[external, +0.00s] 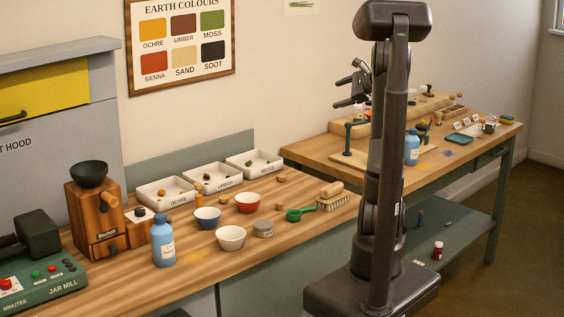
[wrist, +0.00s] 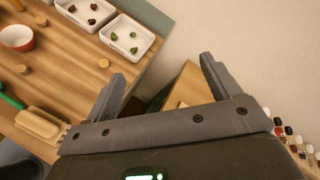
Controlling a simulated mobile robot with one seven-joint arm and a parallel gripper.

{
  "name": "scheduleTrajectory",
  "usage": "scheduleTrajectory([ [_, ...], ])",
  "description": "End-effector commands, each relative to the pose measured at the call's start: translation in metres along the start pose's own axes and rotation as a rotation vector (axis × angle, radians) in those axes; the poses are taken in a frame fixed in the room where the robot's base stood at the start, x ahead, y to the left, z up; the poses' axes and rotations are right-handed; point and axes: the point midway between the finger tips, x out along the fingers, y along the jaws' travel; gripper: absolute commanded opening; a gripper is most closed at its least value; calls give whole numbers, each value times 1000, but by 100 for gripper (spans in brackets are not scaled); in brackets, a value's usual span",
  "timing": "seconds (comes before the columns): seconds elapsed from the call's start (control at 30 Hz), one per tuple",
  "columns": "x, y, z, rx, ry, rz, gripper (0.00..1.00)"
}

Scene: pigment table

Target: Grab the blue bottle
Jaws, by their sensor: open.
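A second blue bottle (external: 412,148) stands on the right table, just right of my column. My gripper (external: 345,91) is raised in the air above the gap between the two tables, apart from both bottles. In the wrist view my gripper (wrist: 163,80) is open with nothing between its fingers. Neither blue bottle shows in the wrist view.
White trays (external: 166,203) line the back of the left table. A blue bowl (external: 207,224), white bowl (external: 231,245), red bowl (external: 248,208), green scoop (external: 300,214) and brush (external: 333,202) lie nearby. A wooden grinder (external: 97,225) and jar mill (external: 40,275) stand left of the nearer bottle.

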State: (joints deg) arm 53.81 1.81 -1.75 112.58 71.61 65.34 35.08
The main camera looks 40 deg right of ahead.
Motion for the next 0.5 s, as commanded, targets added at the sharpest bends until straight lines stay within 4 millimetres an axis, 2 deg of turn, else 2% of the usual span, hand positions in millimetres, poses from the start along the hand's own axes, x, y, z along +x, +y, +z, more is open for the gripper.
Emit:
scheduleTrajectory([
  [0.03, -14, -21, -31, 103, -4, -75, 82],
  [0.2, -75, -79, -123, 416, -60, -344, 82],
  [0.33, -131, -106, -189, 600, -115, -535, 82],
  [0.5, -210, -118, -269, 789, -195, -771, 82],
])
